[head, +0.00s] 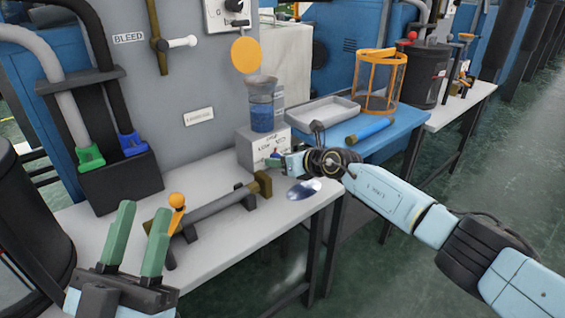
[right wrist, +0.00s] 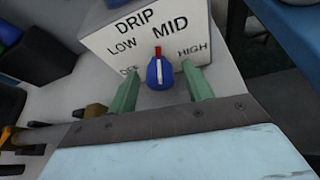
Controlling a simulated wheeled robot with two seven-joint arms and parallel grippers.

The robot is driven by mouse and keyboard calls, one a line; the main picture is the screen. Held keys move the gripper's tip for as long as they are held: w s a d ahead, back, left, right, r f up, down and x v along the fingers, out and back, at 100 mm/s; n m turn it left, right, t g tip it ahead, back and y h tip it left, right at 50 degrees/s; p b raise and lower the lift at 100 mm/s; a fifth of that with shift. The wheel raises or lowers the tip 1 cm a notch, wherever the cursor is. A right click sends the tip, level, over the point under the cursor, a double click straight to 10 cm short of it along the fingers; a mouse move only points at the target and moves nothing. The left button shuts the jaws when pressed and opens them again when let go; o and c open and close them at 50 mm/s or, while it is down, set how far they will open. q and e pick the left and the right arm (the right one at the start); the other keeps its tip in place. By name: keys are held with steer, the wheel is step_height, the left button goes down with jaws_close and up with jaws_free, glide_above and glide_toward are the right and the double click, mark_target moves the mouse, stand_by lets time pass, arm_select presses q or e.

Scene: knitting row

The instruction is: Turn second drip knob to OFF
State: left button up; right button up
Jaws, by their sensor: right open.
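The drip box (head: 247,152) is a pale block on the white table, under a cup of blue liquid (head: 262,116). In the right wrist view its sloped face (right wrist: 110,42) reads DRIP, LOW, MID and HIGH, with a partly hidden OFF label at lower left. The blue knob (right wrist: 159,76) has a white line and a red tip, pointing up towards MID. My right gripper (right wrist: 160,70) is open, with one green finger on each side of the knob; I see gaps between them. It also shows at the box in the head view (head: 276,160). My left gripper (head: 142,222) is open and empty.
A grey rod on a stand (head: 215,205) with an orange ball-topped lever (head: 177,203) lies along the table. A shiny oval piece (head: 303,189) lies near the table edge. A blue table (head: 400,132) with a grey tray (head: 320,110) and orange basket (head: 380,82) adjoins.

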steer(key=c, duration=1)
steer(key=shift+o, duration=0.2)
